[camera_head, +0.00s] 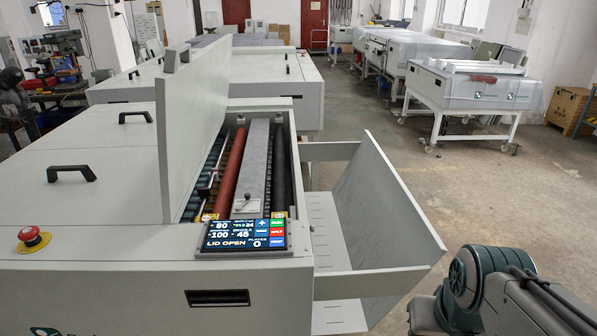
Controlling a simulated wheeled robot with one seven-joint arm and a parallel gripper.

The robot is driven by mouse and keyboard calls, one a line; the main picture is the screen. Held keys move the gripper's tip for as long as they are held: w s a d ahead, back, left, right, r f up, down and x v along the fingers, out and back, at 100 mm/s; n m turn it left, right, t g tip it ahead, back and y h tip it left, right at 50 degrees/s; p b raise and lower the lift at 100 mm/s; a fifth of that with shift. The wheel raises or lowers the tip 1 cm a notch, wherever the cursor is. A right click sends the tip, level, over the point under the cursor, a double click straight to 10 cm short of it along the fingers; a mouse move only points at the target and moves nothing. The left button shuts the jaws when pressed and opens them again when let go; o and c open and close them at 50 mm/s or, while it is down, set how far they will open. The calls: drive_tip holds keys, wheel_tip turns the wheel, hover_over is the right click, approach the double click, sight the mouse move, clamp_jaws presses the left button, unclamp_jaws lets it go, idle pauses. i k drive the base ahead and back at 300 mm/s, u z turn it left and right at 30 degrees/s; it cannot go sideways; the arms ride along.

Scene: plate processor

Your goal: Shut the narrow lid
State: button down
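The narrow lid (195,118) of the plate processor (110,260) stands open, roughly upright, along the left side of the narrow opening. Its underside faces right, and no handle shows on the visible face. In the opening lie a red roller (230,172), a grey metal bar (253,170) and a dark roller (280,170). The control screen (244,235) at the near end reads "LID OPEN". My gripper is not in view.
A slanted white output tray (385,215) juts out right of the opening, between it and my arm. A red emergency button (32,237) and black handles (71,173) stand on the machine's wide top. Open floor (480,190) lies to the right.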

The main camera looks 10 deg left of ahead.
sight(192, 98)
drive_tip(key=k, duration=0.5)
drive_tip(key=u, duration=1.4)
drive_tip(key=i, duration=0.25)
